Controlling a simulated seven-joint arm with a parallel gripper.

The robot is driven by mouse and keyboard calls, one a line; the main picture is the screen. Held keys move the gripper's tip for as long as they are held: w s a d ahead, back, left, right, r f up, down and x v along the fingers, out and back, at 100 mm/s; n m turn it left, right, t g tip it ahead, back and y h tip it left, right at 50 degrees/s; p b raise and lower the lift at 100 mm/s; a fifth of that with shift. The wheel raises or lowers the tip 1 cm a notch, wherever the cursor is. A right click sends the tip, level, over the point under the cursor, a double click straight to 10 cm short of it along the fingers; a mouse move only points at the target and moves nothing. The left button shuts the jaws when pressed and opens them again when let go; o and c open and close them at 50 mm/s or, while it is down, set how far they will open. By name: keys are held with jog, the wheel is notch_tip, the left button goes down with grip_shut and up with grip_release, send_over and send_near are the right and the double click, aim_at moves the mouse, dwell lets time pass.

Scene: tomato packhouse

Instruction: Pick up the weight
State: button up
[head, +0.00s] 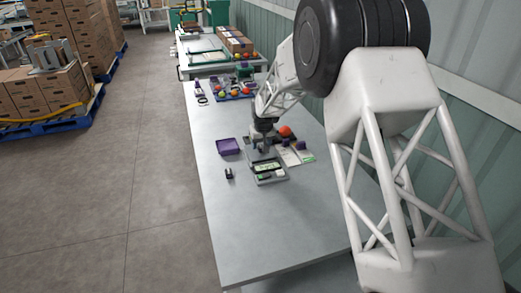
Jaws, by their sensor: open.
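My gripper (258,148) points down over the middle of the long grey table, just behind a grey tray. It is open; its fingers are small in this view, and I cannot see anything held between them. I cannot make out the weight for certain. A small black object (229,174) stands on the table to the left of the grey tray, but it is too small to identify. The area right under and behind my gripper is partly hidden by it.
The grey tray (273,181) holds small green and white items. A purple tray (228,146) lies to the left of my gripper. A red tomato (285,131) and papers (294,157) are to the right. The table's near end (270,232) is clear.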

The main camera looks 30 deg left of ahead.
jog(key=shift+x, duration=0.95)
jog(key=shift+c, duration=0.3)
grip_shut()
